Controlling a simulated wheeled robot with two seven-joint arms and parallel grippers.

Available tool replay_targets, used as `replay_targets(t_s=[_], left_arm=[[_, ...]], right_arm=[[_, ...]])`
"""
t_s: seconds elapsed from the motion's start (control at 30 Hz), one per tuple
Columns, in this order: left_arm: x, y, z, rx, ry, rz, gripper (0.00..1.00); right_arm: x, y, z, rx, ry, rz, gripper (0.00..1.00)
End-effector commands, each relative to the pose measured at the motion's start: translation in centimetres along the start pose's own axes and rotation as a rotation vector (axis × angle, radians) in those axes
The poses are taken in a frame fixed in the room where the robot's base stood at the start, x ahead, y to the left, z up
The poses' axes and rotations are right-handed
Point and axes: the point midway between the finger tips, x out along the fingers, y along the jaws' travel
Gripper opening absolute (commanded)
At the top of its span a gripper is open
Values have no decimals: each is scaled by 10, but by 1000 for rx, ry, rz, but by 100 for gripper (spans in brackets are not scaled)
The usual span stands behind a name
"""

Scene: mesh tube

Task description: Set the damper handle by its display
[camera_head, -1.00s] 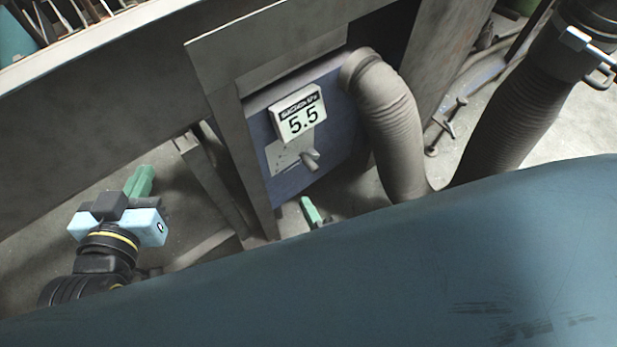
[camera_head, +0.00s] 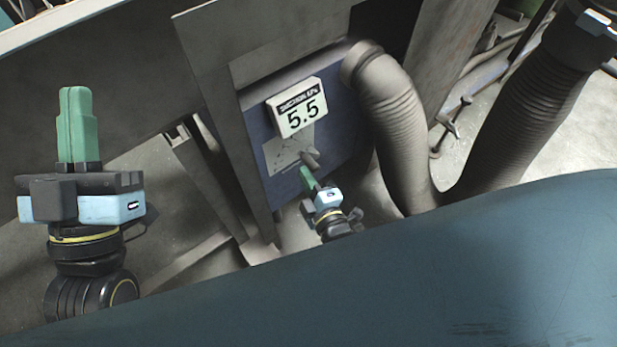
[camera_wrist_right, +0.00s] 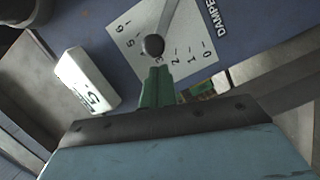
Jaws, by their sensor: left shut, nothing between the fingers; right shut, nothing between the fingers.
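The display (camera_head: 300,110) is a white box on the blue panel and reads 5.5. It also shows edge-on at the left in the right wrist view (camera_wrist_right: 88,80). The damper handle (camera_head: 311,160) is a short grey lever below it; in the right wrist view its dark knob (camera_wrist_right: 154,45) lies over a white scale plate (camera_wrist_right: 135,28), near the 3. My right gripper (camera_head: 306,174) is shut and empty, its green fingertips (camera_wrist_right: 157,72) just beside the knob; I cannot tell whether they touch. My left gripper (camera_head: 75,92) is shut and empty, away at the left.
A grey ribbed hose (camera_head: 395,120) curves down right of the panel, and a darker hose (camera_head: 520,130) stands further right. A metal frame post (camera_head: 228,150) stands left of the panel. A large blue surface (camera_head: 400,270) fills the foreground and hides part of my right arm.

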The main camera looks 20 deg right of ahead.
Motion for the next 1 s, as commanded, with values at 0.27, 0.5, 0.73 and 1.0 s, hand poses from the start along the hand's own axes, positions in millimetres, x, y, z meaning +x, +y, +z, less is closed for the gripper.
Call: replay_targets(t_s=[0.27, 0.5, 0.73, 1.0], left_arm=[[-1, 0, -4, 0, 38, 1, 0], [0, 0, -4, 0, 31, 1, 0], [2, 0, 9, 0, -111, -2, 0], [1, -1, 15, 0, -150, -3, 0]], right_arm=[[2, 1, 6, 1, 0, 1, 0], [2, 2, 6, 0, 0, 1, 0], [4, 7, 14, -1, 0, 1, 0], [4, 6, 17, 1, -1, -1, 0]])
